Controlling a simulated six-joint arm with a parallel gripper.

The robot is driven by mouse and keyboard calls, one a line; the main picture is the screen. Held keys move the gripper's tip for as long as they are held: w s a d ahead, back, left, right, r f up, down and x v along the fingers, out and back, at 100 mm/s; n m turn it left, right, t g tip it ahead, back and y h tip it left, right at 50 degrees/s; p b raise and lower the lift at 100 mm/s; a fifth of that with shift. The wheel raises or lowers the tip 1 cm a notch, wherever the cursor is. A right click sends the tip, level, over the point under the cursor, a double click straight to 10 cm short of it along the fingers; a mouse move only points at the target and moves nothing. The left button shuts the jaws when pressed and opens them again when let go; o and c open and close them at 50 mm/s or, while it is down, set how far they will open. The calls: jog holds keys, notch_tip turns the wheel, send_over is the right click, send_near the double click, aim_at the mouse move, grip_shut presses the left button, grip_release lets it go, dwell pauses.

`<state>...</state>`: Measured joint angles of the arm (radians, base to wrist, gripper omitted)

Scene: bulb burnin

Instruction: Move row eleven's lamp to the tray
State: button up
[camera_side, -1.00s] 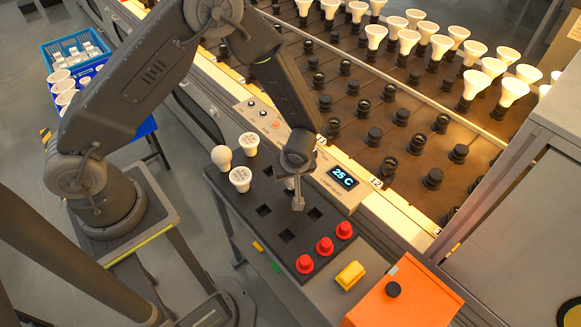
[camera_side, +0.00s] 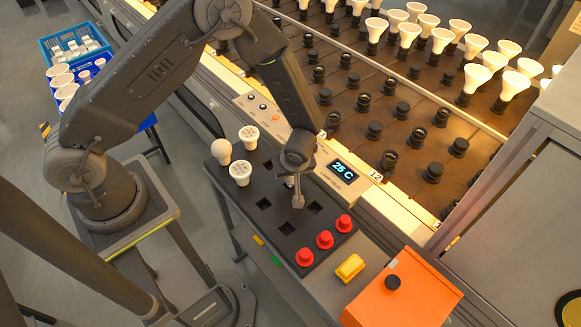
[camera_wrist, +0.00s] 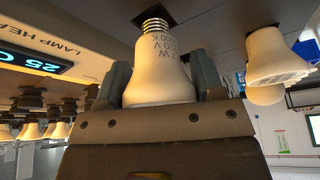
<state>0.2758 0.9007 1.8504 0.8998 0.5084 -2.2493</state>
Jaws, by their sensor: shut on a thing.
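My gripper (camera_side: 297,192) is over the dark tray (camera_side: 262,184) in the side view. In the wrist view its fingers (camera_wrist: 158,80) are shut on a white lamp (camera_wrist: 160,65) with printed text. The lamp's metal screw cap points toward a dark square hole in the tray; I cannot tell whether its tip is inside. The side view hardly shows this lamp. Three other white lamps stand at the tray's left end: a round one (camera_side: 221,151) and two more (camera_side: 249,137) (camera_side: 240,173). Open square holes show around my gripper.
Red caps (camera_side: 325,240) and a yellow block (camera_side: 350,268) are near the tray's front end, with an orange box (camera_side: 403,290) beyond. A display (camera_side: 343,171) reads 25 C. Behind it lies a bed of dark sockets (camera_side: 374,131), with white lamps (camera_side: 475,78) in its farther rows.

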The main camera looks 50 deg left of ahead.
jog(key=shift+f, duration=0.4)
jog(key=shift+f, duration=0.2)
jog(key=shift+f, duration=0.5)
jog(key=o, duration=1)
jog(key=shift+r, duration=0.1)
jog(key=v, duration=1.3)
jog(key=shift+r, duration=0.3)
jog(key=shift+d+r, duration=0.15)
